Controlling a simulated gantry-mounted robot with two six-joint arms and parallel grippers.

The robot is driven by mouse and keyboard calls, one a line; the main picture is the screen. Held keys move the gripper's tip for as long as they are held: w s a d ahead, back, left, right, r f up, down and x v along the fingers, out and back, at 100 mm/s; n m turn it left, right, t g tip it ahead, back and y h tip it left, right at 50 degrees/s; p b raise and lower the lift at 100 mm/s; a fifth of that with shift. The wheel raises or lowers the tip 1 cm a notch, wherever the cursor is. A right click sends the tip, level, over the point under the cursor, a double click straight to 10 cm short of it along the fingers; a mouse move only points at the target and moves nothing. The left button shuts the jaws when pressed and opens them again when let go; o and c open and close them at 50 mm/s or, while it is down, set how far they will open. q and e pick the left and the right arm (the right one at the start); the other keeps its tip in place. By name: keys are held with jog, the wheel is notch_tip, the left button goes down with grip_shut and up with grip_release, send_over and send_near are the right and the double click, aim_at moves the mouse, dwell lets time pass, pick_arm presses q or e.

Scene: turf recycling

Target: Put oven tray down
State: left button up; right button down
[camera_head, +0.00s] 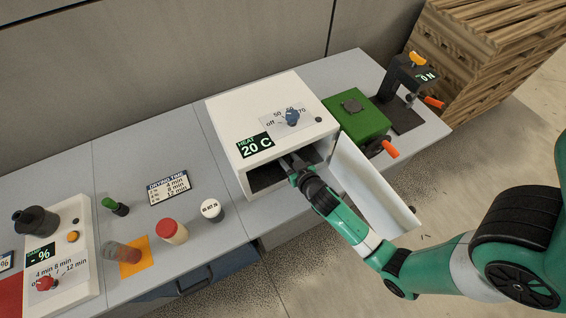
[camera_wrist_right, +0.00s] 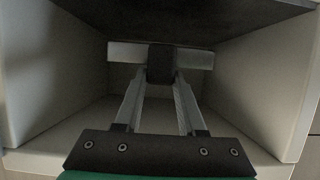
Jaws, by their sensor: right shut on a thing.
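The white oven (camera_head: 265,110) stands on the bench with its door (camera_head: 372,188) swung open to the right. Its display reads 20 C. My right gripper (camera_head: 290,163) reaches into the oven opening. In the wrist view, the gripper (camera_wrist_right: 160,65) is shut on a small dark block, which seems to be the oven tray's handle. A dark flat plate, apparently the oven tray (camera_wrist_right: 190,15), spans the top of that view between pale oven walls. In the head view, the arm and the oven's shadow hide most of the tray. My left gripper is not in view.
A green device (camera_head: 352,122) with an orange handle and a black press (camera_head: 405,95) stand right of the oven. A white-lidded jar (camera_head: 212,211), a red-lidded jar (camera_head: 172,232) and a timing card (camera_head: 173,188) lie left.

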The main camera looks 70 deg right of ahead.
jog(key=shift+f, duration=0.15)
jog(key=shift+w, duration=0.1)
notch_tip(320, 180, down, 4)
jog(key=b, duration=0.3)
jog(key=shift+w+d+r, duration=0.2)
jog(key=shift+s+f, duration=0.1)
jog(key=shift+f, duration=0.1)
jog(key=c, duration=0.5)
grip_release()
jog(key=shift+r, duration=0.1)
jog(key=shift+s+a+r, duration=0.1)
jog(key=shift+a+r, duration=0.05)
jog(key=v, duration=1.1)
jog(key=shift+s+a+p, duration=0.2)
jog(key=shift+s+p, duration=0.05)
jog(key=shift+p, duration=0.05)
